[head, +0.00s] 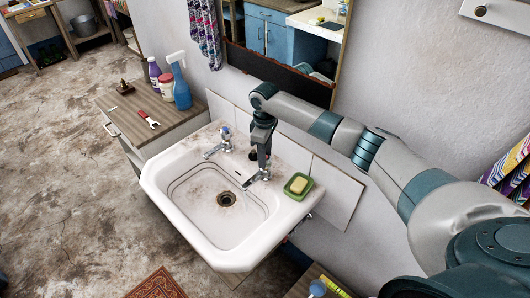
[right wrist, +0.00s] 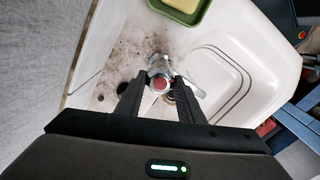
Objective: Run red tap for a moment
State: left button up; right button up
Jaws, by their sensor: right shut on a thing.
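The red tap (right wrist: 160,83) shows its red cap between the two fingers of my right gripper (right wrist: 158,92) in the right wrist view. In the head view my right gripper (head: 262,158) points down onto this tap from above and hides its top; the chrome spout shows below. The gripper is shut on the tap. I see no clear water stream under the spout. The blue tap (head: 220,142) stands to the left on the same white washbasin (head: 180,203). My left gripper is not in view.
A green soap dish (head: 298,187) with yellow soap sits right of the red tap. A mirror and wall stand behind the basin.

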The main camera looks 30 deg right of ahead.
jog(key=shift+d+n, duration=0.1)
jog(key=shift+n, duration=1.2)
jog(key=o, duration=1.1)
jog(key=shift+c, duration=0.2)
jog(key=shift+w, duration=0.1)
